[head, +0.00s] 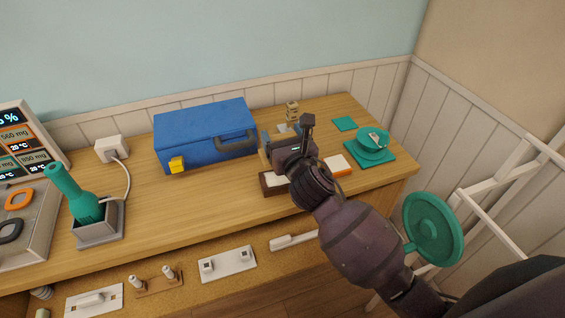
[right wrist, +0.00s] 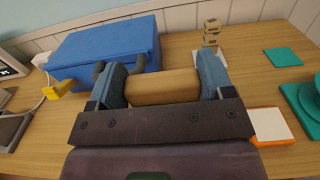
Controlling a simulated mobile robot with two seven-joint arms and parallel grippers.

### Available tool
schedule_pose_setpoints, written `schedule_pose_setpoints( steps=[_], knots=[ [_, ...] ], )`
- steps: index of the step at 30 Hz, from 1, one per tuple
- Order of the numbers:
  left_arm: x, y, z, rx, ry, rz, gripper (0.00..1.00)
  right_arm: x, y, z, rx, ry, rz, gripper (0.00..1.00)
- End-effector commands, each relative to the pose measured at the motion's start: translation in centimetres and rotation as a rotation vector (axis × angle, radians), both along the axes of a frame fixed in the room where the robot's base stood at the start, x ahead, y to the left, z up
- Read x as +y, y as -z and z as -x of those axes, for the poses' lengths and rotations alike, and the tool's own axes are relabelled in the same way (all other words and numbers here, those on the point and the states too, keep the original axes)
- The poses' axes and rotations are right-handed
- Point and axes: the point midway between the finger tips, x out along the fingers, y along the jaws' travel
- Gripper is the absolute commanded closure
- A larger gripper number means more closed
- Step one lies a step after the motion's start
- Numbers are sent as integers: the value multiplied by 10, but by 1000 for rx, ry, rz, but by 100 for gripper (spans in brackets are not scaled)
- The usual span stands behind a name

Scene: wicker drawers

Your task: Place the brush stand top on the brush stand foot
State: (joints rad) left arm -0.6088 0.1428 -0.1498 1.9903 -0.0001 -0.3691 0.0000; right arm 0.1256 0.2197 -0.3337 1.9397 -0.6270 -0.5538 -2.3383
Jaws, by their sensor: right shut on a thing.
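My right gripper (head: 268,143) is over the middle right of the wooden table, between the blue case and the orange-edged white block. In the right wrist view, my right gripper (right wrist: 163,85) is shut on a smooth, tan wooden piece (right wrist: 165,88) lying crosswise between the blue-grey fingers. I take this piece for the brush stand top; its ends are hidden by the fingers. I cannot tell for sure which thing is the brush stand foot. A dark brown tray with a white inside (head: 268,190) lies partly behind my right arm. My left gripper is not in view.
A blue case (head: 200,135) stands left of my gripper. A small wooden stack (head: 292,110) stands behind it. The orange-edged white block (head: 338,166) and teal dishes (head: 372,155) are to the right. A teal bottle (head: 75,192) sits in a grey holder at left.

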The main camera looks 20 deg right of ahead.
Motion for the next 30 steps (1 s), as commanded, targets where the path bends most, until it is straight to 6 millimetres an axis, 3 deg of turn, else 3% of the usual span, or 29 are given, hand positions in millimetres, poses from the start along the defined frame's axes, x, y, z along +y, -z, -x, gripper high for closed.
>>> schedule_pose_setpoints(
  steps=[1, 3, 11, 18, 30],
  knots=[
    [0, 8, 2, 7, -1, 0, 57, 0, 14, 0, 5, 2, -4, 52],
    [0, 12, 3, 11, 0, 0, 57, 0, 24, 0, 4, 2, -3, 52],
    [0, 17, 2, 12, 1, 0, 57, 0, 41, 0, 1, 1, -2, 52],
    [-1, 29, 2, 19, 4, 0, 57, 0, 73, 0, 2, 1, -3, 52],
    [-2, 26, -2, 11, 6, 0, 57, 0, 77, 0, -1, 0, -1, 52]
  ],
)
